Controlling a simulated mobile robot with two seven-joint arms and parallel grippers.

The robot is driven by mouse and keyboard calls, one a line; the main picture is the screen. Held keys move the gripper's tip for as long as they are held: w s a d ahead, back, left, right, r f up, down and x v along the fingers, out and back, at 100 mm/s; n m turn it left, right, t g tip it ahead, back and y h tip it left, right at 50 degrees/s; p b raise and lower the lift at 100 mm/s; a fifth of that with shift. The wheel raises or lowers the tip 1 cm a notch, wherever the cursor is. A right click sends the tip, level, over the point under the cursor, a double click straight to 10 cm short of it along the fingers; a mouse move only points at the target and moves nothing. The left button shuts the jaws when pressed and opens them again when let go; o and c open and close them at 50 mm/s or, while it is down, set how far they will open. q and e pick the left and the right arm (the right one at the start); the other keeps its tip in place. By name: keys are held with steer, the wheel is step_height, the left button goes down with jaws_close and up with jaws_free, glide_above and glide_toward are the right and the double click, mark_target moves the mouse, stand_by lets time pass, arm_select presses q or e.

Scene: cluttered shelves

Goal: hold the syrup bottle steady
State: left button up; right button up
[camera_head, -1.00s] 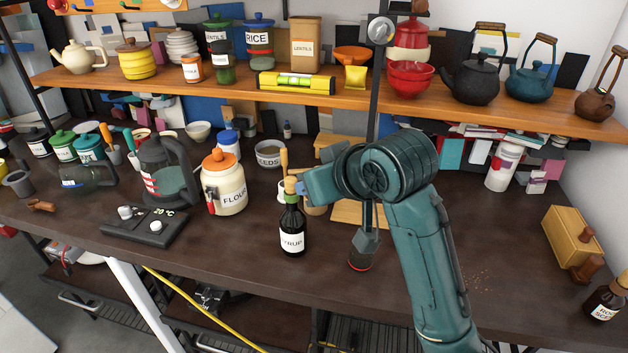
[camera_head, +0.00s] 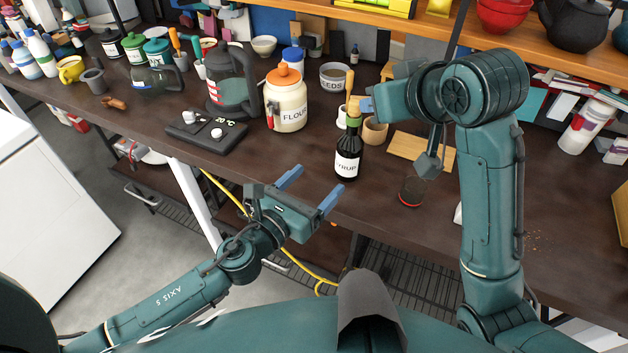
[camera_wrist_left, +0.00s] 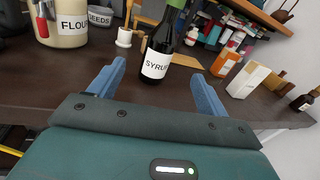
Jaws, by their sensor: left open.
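The syrup bottle (camera_head: 348,156) is dark, with a white label and a green top. It stands upright on the dark worktop near its front edge. My left gripper (camera_head: 311,188) is open and empty, in front of the bottle and just off the worktop edge. In the left wrist view the bottle (camera_wrist_left: 158,62) shows ahead, between the two blue fingers but beyond their tips. My right gripper (camera_head: 366,105) is at the bottle's top, beside an upright wooden piece. Whether its fingers grip anything is hidden.
An orange-lidded flour jar (camera_head: 287,105) stands left and behind the bottle. A small tan cup (camera_head: 375,131) is close behind it. A dark control panel (camera_head: 207,133) lies farther left. The worktop just left of the bottle is clear.

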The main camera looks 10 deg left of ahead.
mark_target(352, 145)
arm_select(q)
steer(key=shift+m, duration=0.6)
steer(key=x, duration=1.3)
steer(key=shift+w+d+r, duration=0.15)
steer(key=shift+r, duration=0.1)
steer(key=shift+c, duration=0.3)
steer(key=c, duration=1.3)
